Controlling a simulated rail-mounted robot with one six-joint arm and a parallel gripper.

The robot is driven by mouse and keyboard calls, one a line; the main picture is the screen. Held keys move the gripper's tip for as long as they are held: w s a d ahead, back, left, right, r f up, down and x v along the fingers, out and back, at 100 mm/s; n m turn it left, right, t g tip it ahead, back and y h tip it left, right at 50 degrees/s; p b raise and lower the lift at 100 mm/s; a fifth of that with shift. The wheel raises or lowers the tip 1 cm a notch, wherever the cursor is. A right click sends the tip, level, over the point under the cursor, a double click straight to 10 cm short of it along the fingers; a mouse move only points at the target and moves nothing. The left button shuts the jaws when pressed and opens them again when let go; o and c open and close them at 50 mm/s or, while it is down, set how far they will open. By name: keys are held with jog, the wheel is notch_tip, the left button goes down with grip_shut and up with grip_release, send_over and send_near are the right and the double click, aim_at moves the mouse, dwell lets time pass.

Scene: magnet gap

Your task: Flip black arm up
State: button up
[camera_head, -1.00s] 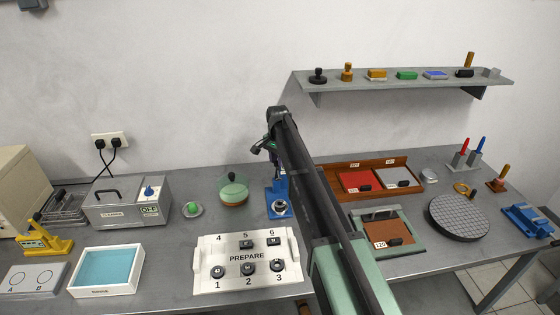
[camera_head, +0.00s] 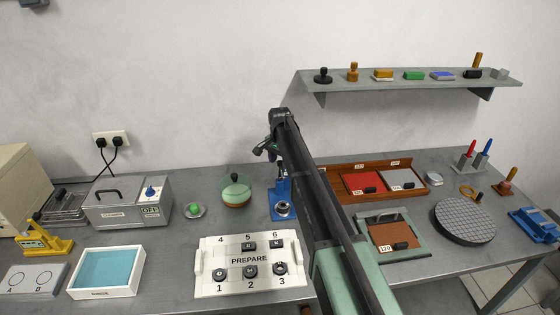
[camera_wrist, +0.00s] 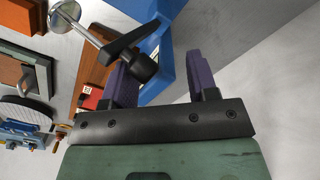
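The blue stand (camera_head: 281,190) is on the bench near the centre of the head view, partly behind my arm. In the wrist view its blue body (camera_wrist: 160,55) fills the top centre. The black arm (camera_wrist: 130,40) is a short lever with a thick round black end, in front of the blue body. A metal rod with a round disc extends from beside it to the upper left. My gripper (camera_wrist: 163,80) is open, its purple fingers apart. The left finger is close to the black arm's thick end; I cannot tell if they touch. Nothing is clearly held between the fingers.
A white PREPARE tray (camera_head: 205,285) with numbered black parts lies in front of the stand. A green-lidded glass jar (camera_head: 235,192) stands to its left. A brown tray (camera_head: 400,165) and a round dark plate (camera_head: 464,220) are to the right. A shelf (camera_head: 400,84) hangs above.

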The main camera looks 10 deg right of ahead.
jog(key=shift+a+r, duration=0.1)
jog(key=shift+a, duration=0.05)
notch_tip(320, 180, up, 11)
jog(key=p, duration=1)
jog(key=shift+p, duration=0.35)
jog(key=s+f+n+b, duration=0.3)
jog(key=s, duration=0.9)
jog(key=s+f+n+b, duration=0.3)
jog(key=s, duration=1)
jog(key=s+f+n+b, duration=0.3)
jog(key=s+f, duration=0.1)
jog(key=s, duration=0.9)
jog(key=shift+s+n+b, duration=0.15)
jog(key=shift+n+b, duration=0.15)
jog(key=shift+n, duration=0.1)
